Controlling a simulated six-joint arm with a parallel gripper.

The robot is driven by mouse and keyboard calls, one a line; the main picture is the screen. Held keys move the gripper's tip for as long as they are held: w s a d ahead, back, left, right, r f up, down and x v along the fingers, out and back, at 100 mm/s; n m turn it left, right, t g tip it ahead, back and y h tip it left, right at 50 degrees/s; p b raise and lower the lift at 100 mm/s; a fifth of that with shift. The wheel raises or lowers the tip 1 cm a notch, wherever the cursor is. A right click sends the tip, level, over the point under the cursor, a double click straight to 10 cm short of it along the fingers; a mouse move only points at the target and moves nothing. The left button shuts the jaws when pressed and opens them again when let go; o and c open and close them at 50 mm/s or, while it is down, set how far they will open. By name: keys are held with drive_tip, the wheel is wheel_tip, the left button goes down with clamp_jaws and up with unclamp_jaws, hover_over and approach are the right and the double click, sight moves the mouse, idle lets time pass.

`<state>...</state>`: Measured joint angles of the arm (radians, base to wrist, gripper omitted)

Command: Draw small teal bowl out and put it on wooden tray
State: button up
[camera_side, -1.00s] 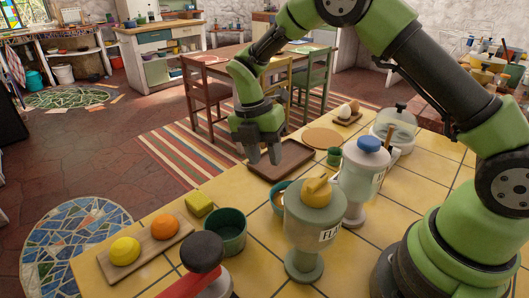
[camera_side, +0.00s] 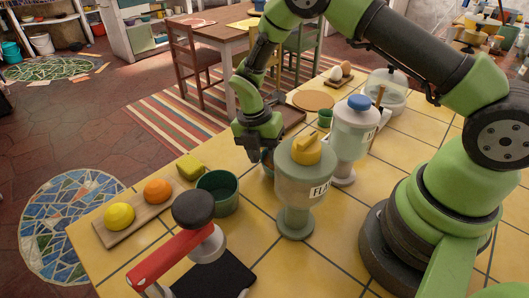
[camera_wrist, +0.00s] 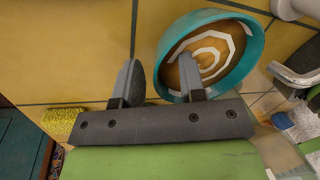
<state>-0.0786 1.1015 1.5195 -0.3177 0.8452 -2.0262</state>
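The small teal bowl (camera_wrist: 240,70) has a tan inside with a white spiral pattern and lies at the upper right of the wrist view. In the side view it is mostly hidden behind the flour jar and my gripper. My gripper (camera_wrist: 158,60) is open above the bowl's edge. In the wrist view, one finger overlaps the bowl's near rim and the other is outside the bowl. I cannot tell whether they touch it. The dark wooden tray (camera_side: 294,116) is behind my gripper in the side view, partly hidden.
The flour jar (camera_side: 304,185) stands close in front of the bowl, beside a blue-lidded jar (camera_side: 352,135). A green pot (camera_side: 218,192), yellow sponge (camera_side: 190,167) and fruit board (camera_side: 138,220) are to the left. A small green cup (camera_side: 325,118) stands near the tray.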

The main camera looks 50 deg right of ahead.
drive_tip(key=shift+c, duration=0.2)
clamp_jaws()
drive_tip(key=shift+w, duration=0.1)
drive_tip(key=shift+w, duration=1.95)
drive_tip(key=shift+o, duration=0.3)
unclamp_jaws()
